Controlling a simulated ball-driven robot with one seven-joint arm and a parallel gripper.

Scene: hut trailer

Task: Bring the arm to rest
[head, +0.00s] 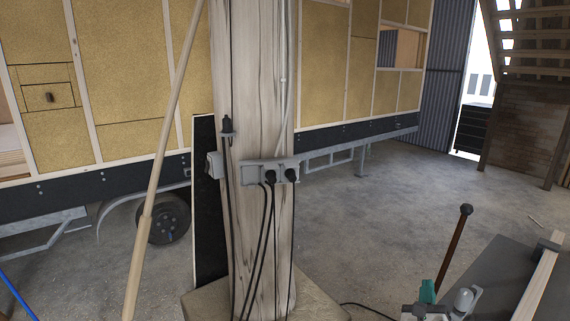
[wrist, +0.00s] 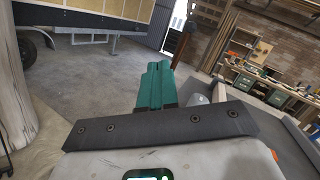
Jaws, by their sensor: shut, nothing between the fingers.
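My gripper (wrist: 159,67) has teal fingers that are closed together with nothing between them. They point away from the wrist camera, over the grey floor. In the head view my gripper (head: 428,290) shows small at the bottom right, just left of the dark bench top. The rest of my arm is mostly outside the head view.
A wooden post (head: 262,110) with sockets and black cables stands close ahead. A pole (head: 152,190) leans left of it. The trailer (head: 345,75) is behind. A dark bench top (head: 497,285) holds a plank at right. Open concrete floor (head: 390,205) lies between.

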